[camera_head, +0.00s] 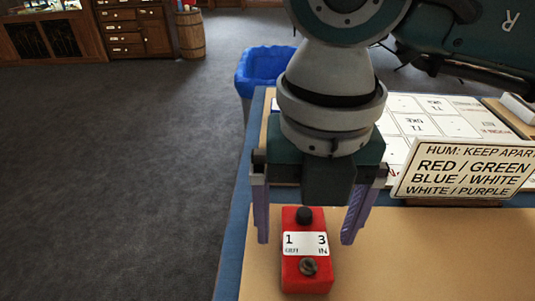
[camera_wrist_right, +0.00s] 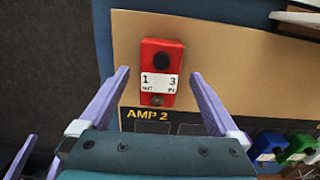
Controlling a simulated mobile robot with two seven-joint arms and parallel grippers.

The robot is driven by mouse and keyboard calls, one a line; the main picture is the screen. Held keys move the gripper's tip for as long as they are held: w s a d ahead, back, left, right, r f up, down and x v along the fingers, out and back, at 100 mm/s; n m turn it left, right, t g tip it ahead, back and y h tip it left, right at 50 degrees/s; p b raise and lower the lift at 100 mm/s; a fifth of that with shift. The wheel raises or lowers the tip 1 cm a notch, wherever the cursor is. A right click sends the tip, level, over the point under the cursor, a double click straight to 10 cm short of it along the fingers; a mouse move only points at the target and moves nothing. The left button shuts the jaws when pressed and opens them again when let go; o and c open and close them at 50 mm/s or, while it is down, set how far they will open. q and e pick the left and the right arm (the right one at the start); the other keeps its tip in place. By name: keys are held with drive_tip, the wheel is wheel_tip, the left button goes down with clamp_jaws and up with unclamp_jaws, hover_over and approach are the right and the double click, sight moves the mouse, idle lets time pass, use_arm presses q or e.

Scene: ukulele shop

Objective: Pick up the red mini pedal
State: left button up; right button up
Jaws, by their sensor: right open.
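The red mini pedal (camera_head: 305,284) lies flat on the tan board, with a white label reading 1 and 3, a black knob and a dark round switch. It also shows in the right wrist view (camera_wrist_right: 160,75). My right gripper (camera_head: 305,240) is open and empty above the pedal, pointing down. Its purple fingers stand to the left and right of the pedal, with gaps on both sides. In the wrist view the pedal shows between and beyond the fingertips (camera_wrist_right: 159,73). Purple pieces like a left gripper's fingers (camera_wrist_right: 20,156) show at the wrist view's lower left.
A sign (camera_head: 465,172) about keeping colours apart stands right of the gripper. In the wrist view, a blue pedal (camera_wrist_right: 268,144) and a green pedal (camera_wrist_right: 298,146) sit at lower right. A blue bin (camera_head: 262,66) stands behind the table's left edge. The board right of the red pedal is clear.

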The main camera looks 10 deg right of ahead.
drive_tip(key=shift+f, duration=0.4)
drive_tip(key=shift+c, duration=0.3)
clamp_jaws()
